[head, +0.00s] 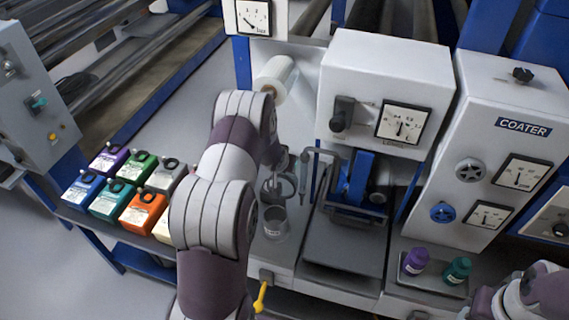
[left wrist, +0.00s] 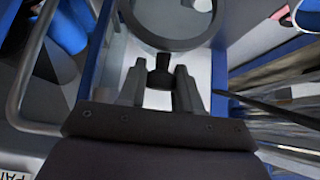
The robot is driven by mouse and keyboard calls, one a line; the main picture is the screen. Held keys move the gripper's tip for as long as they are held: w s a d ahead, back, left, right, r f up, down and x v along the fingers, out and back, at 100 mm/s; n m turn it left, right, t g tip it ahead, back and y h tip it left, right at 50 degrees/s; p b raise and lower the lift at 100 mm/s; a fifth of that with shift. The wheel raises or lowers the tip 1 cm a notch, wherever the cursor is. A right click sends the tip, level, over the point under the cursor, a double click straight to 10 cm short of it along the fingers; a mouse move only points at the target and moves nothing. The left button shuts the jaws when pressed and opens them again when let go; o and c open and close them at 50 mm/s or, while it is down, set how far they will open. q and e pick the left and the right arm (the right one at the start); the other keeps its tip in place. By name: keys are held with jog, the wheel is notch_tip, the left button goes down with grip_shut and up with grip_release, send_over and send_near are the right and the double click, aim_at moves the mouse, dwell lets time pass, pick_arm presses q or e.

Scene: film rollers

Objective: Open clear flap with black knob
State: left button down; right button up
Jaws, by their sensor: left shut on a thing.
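In the left wrist view the fingers of my left gripper (left wrist: 159,88) are shut on a small black knob (left wrist: 161,72). Just beyond the knob is a grey round rim (left wrist: 150,37) with a see-through middle; I take it for the clear flap. In the head view my left gripper (head: 284,168) is partly hidden by my own arm, close to a grey ring (head: 278,197) above a grey cup (head: 275,226). The knob cannot be made out there. Part of my right arm shows at the lower right; its gripper is out of frame.
Several coloured boxes (head: 140,207) stand on the left shelf. A white unit with a gauge (head: 402,122) and the COATER cabinet (head: 524,127) stand to the right. A purple bottle (head: 416,262) and a teal bottle (head: 457,270) stand below. A bent grey bar (head: 319,155) is close beside my left gripper.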

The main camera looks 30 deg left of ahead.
pick_arm(q)
jog(key=c, duration=0.8)
grip_release()
jog(key=shift+w, duration=0.1)
jog(key=v, duration=1.2)
jog(key=shift+r, duration=0.25)
